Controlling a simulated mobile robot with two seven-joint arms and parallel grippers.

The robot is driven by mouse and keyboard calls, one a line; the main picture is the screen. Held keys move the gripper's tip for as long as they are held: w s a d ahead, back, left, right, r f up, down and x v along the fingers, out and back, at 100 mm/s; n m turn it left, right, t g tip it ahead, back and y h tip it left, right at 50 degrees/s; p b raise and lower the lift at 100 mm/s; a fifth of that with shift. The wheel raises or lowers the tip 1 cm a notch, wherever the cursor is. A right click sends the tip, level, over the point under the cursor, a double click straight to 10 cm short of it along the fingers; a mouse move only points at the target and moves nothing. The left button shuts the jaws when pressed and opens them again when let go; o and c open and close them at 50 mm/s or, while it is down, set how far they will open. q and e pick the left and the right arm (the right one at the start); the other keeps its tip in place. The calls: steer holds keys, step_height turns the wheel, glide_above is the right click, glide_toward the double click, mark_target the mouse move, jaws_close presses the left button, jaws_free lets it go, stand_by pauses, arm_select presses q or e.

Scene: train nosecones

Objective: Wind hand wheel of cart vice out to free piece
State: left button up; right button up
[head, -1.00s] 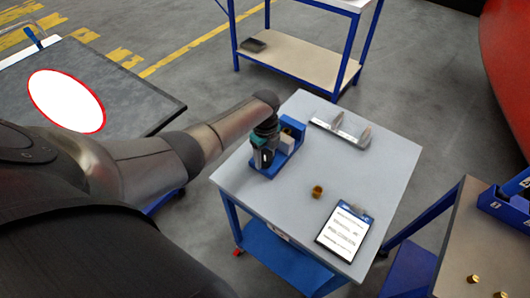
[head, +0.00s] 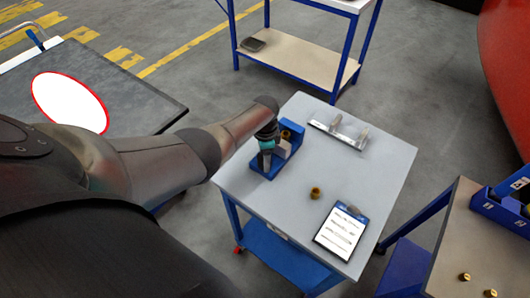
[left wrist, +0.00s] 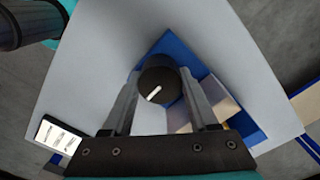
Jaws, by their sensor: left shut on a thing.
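The blue cart vice (head: 284,163) stands on the grey top of the cart (head: 240,190), near its left edge. In the left wrist view the vice (left wrist: 184,47) shows behind its round black hand wheel (left wrist: 160,84), which has a white mark. My left gripper (left wrist: 160,88) is shut on the wheel, one finger on each side. In the head view my left gripper (head: 267,150) hides the wheel. A pale block (left wrist: 222,98) shows at the vice in the left wrist view; I cannot tell how tightly it is held. My right gripper is not in view.
A brass fitting (head: 315,193) and a clipboard (head: 340,231) lie on the cart's near right part. A metal bracket (head: 339,131) lies at the back. A bench with a blue bin (head: 500,206) stands at the right. The cart's right side is clear.

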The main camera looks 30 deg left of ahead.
arm_select(q)
steer(key=n, duration=0.3)
steer(key=shift+n+p, duration=0.3)
steer(key=n, duration=0.3)
steer(key=shift+n, duration=0.3)
steer(key=n+p, duration=0.1)
steer(key=n, duration=0.3)
steer(key=shift+n, duration=0.3)
steer(key=shift+a+n, duration=0.1)
steer(key=shift+n, duration=1.6)
steer(key=o, duration=1.4)
steer(key=shift+c, duration=0.2)
steer(key=shift+r, duration=0.15)
